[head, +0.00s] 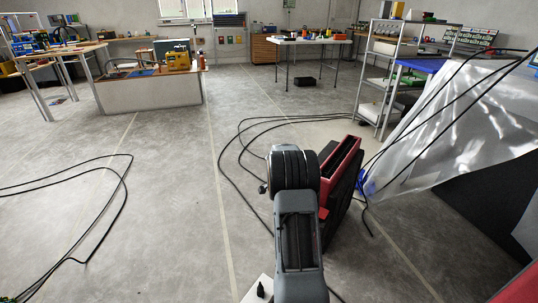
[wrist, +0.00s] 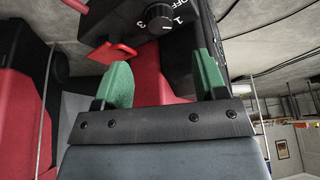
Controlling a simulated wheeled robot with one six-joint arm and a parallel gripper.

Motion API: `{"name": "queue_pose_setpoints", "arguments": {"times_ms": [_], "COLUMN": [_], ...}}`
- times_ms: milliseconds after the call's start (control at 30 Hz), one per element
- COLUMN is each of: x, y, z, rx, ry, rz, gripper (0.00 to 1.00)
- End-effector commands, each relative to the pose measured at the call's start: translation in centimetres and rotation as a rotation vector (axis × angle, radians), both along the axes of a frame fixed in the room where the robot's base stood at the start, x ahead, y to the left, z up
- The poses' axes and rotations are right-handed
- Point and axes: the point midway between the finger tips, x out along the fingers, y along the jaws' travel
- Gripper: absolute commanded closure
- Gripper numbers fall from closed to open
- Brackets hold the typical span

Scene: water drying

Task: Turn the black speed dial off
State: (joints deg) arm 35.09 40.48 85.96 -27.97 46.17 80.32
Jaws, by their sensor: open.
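The black speed dial (wrist: 158,18) shows at the top of the wrist view, on a black panel with white marks reading OFF, 1 and 3. Which mark it points to is too small to tell. My gripper (wrist: 163,78) has two green fingertips spread apart with nothing between them. The dial lies beyond the fingertips, apart from them, nearer the right one in height. In the head view, the red and black machine (head: 342,165) stands on the floor just right of my arm. The dial and fingertips are hidden there.
A red lever-like part (wrist: 112,51) sticks out left of the dial in the wrist view. Black cables (head: 235,150) loop on the floor near the machine. A clear plastic sheet (head: 455,125) hangs at right. The floor at left is mostly open, with another cable loop (head: 125,180).

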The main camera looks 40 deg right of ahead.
Motion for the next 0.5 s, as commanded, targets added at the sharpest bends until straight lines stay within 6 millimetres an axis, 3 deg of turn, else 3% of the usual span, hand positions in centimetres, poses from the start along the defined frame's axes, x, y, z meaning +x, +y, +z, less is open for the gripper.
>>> {"name": "queue_pose_setpoints", "arguments": {"times_ms": [33, 500], "x": [0.1, 0.4], "y": [0.4, 5.0], "z": [1.5, 10.4], "rx": [-0.001, 0.017], "ry": [-0.003, 0.008], "rz": [0.001, 0.117], "gripper": [0.35, 0.35]}}
